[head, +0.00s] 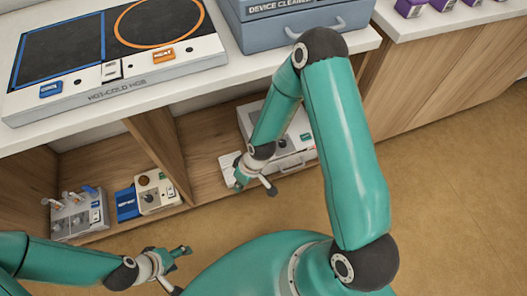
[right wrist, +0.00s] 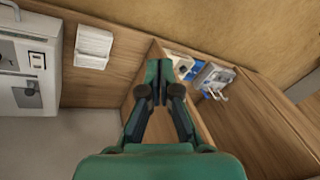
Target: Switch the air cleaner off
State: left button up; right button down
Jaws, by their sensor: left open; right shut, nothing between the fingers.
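A white boxed machine (head: 297,146) stands on the lower shelf, partly hidden behind my right arm. In the right wrist view the machine (right wrist: 20,100) is at the left edge, cut off, with a small switch panel and a dark knob. Its label is not readable, so I cannot tell whether it is the air cleaner. My right gripper (head: 240,182) is in front of the shelf, left of the machine. In the right wrist view the gripper (right wrist: 160,72) is shut and empty, pointing away from it. My left gripper (head: 182,252) is open and empty, lower left.
A white block (right wrist: 93,46) lies beside the machine. A wooden divider (head: 157,147) separates it from a blue box (head: 127,203), a knobbed unit (head: 157,194) and a grey unit (head: 78,218). Above are a hot-cold hob (head: 110,97) and a blue device cleaner (head: 285,30).

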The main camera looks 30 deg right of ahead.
jog(key=w+d+f+n+h+b, duration=0.1)
jog(key=w+d+f+n+b, duration=0.6)
jog(key=w+d+f+b, duration=0.4)
pick_arm(q)
notch_tip(320, 180, down, 20)
jog(key=b, duration=0.6)
jog(key=shift+f, duration=0.2)
pick_arm(e)
jog(key=w+d+r+n+h, duration=0.1)
jog(key=w+d+n+h, duration=0.2)
jog(key=d, duration=0.7)
jog(key=w+n, duration=0.2)
jog(key=w, duration=0.1)
jog(key=shift+w, duration=0.3)
jog(key=f+b, duration=0.1)
jog(key=f, duration=0.3)
jog(key=w+f+b, duration=0.1)
jog(key=f+b, duration=0.1)
jog(key=f, duration=0.3)
jog(key=f+b, duration=0.2)
jog(key=f, duration=0.3)
jog(key=shift+w+d, duration=0.2)
jog(key=shift+w, duration=0.15)
pick_arm(q)
notch_tip(320, 180, down, 5)
jog(key=shift+r, duration=0.2)
